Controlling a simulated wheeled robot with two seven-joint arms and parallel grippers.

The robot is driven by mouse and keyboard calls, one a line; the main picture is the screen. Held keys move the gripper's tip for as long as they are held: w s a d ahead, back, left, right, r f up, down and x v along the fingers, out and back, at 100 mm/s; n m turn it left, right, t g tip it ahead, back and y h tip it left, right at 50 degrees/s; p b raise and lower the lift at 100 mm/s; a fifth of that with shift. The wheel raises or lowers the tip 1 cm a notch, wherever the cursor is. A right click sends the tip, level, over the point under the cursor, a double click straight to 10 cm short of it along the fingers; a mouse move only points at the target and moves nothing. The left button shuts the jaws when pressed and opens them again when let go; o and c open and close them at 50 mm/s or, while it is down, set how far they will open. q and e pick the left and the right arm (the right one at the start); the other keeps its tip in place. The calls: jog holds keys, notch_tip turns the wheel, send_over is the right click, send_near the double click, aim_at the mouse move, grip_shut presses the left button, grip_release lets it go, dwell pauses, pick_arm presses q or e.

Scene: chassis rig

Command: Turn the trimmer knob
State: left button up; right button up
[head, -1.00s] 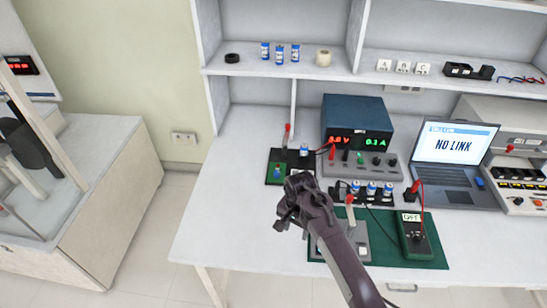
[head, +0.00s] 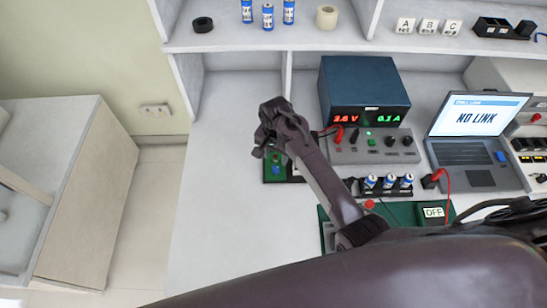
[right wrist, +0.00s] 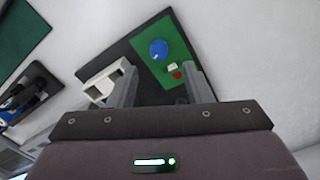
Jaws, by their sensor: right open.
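The trimmer knob (right wrist: 159,49) is a round blue knob on a small green board (right wrist: 160,72) with a dark base. In the right wrist view it lies just beyond and between my fingers, apart from both. The same board (head: 272,172) shows in the head view, partly hidden by my right gripper (head: 277,130), which hangs over it. My right gripper also shows in the right wrist view (right wrist: 160,78), with its two fingers spread and nothing between them. My left gripper is not in view.
A power supply (head: 355,90) with lit digits stands right of the board. Near it are a holder of blue cells (head: 385,186) and a laptop (head: 480,130) reading NO LINK. A shelf (head: 300,42) runs above. The bench left of the board is clear.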

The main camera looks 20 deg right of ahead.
aim_at(276, 167)
jog(key=f, duration=0.4)
jog(key=shift+s+f, duration=0.1)
jog(key=shift+s, duration=0.1)
jog(key=shift+w+f, duration=0.1)
jog(key=shift+f, duration=0.9)
jog(key=shift+c, duration=1.4)
grip_shut()
jog(key=shift+r+n+p, duration=0.25)
jog(key=shift+n+p, duration=0.45)
jog(key=shift+p, duration=0.1)
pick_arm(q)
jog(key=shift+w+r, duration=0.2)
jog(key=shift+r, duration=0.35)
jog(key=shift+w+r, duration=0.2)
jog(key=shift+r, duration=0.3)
pick_arm(e)
jog(key=shift+f+n, duration=0.2)
jog(key=shift+n, duration=0.3)
